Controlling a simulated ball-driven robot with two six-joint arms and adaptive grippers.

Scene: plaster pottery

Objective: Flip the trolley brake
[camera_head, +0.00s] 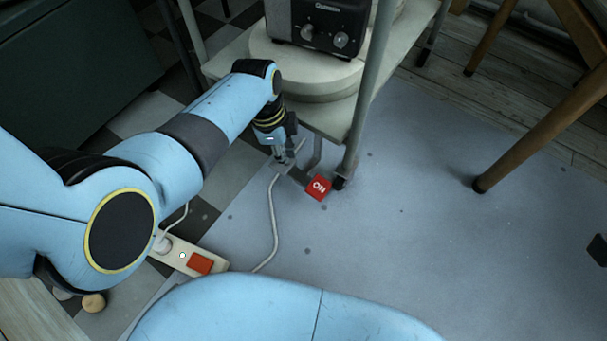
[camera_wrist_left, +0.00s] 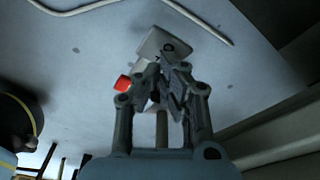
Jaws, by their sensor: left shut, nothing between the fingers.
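The trolley brake is a red tab (camera_head: 319,187) marked "ON", low at the caster (camera_head: 339,182) of the trolley's near leg (camera_head: 366,100). In the left wrist view a red piece (camera_wrist_left: 122,84), which looks like the tab, lies left of the closed fingers (camera_wrist_left: 160,68). A pale block (camera_wrist_left: 168,45) with a dark round spot lies beyond the fingertips. My right gripper is not seen.
The trolley shelf (camera_head: 413,50) holds round plaster pieces (camera_head: 300,84) and a black appliance (camera_head: 318,25). A white cable (camera_head: 274,225) crosses the floor near a power strip (camera_head: 218,265) with a red switch. Wooden legs (camera_head: 540,130) stand at right.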

